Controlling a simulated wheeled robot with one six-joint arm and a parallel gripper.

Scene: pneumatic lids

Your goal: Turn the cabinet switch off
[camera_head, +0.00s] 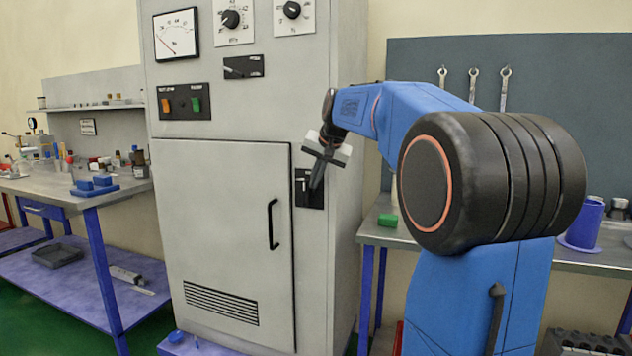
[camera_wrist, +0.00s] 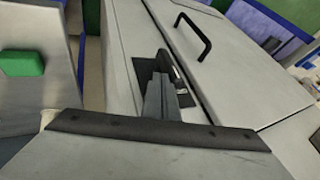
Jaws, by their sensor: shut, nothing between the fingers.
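The grey cabinet (camera_head: 225,220) stands in the middle of the head view. A black switch plate (camera_head: 309,190) is on its front, right of the door handle; a light-coloured part shows at its left, and the rest is partly hidden behind my gripper. My gripper (camera_head: 316,185) is shut, and its fingertips are in front of this plate. In the wrist view, the shut fingers (camera_wrist: 160,100) point at the black plate (camera_wrist: 145,70), whose details are mostly covered. I cannot tell whether the fingers touch the switch. A second black plate with a lever (camera_head: 243,67) sits higher up.
The cabinet door has a black handle (camera_head: 272,224), also in the wrist view (camera_wrist: 193,36). Above are a gauge (camera_head: 176,34), two knobs and a panel with orange and green switches (camera_head: 184,101). A bench with a green block (camera_head: 387,220) stands to the right.

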